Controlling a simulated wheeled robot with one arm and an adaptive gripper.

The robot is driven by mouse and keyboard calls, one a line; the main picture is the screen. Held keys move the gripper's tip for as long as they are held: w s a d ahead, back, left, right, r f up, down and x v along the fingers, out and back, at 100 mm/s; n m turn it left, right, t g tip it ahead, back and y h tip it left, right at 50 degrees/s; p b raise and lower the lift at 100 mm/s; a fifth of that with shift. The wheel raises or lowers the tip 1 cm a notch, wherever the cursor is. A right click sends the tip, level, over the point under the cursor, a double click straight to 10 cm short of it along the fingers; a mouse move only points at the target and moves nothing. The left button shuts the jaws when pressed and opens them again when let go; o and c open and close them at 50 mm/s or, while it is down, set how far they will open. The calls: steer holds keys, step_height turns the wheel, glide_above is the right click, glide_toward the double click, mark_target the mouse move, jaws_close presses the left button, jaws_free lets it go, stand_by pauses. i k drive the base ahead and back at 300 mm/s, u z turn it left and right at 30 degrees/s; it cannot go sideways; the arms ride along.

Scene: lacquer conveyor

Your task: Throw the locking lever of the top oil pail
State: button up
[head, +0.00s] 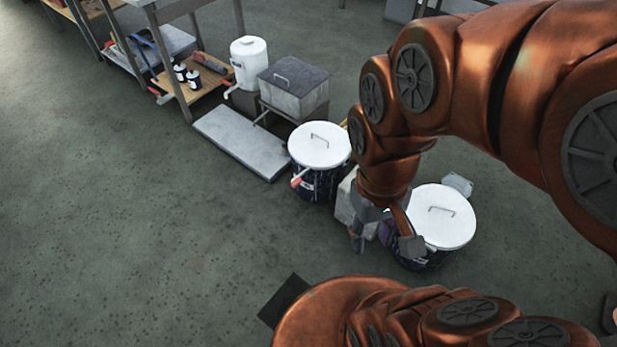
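Two dark blue pails with white handled lids show in the head view. The farther pail (318,187) has its lid (320,144) on, and a lever with a red end (297,182) sticks out at its left front side. The nearer pail (423,262) also has its lid (442,215) on; my gripper covers its left side, so any lever there is hidden. My gripper (384,244) points down at the left of the nearer pail, its fingers apart. I cannot tell whether a finger touches the pail. Neither pail is stacked on the other.
A grey block (346,200) stands between the pails. A grey box with a handle (297,88), a white container with a tap (249,62) and a low grey platform (240,143) are behind. A shelf (205,84) holds small tins. The floor at left is clear.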

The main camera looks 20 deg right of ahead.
mark_target(296, 180)
steer(key=z, duration=0.5)
steer(key=i, duration=1)
steer(key=z, duration=1.1)
steer(key=k, duration=1.15)
steer(key=u, duration=1.65)
steer(key=i, duration=0.5)
steer(key=u, duration=0.05)
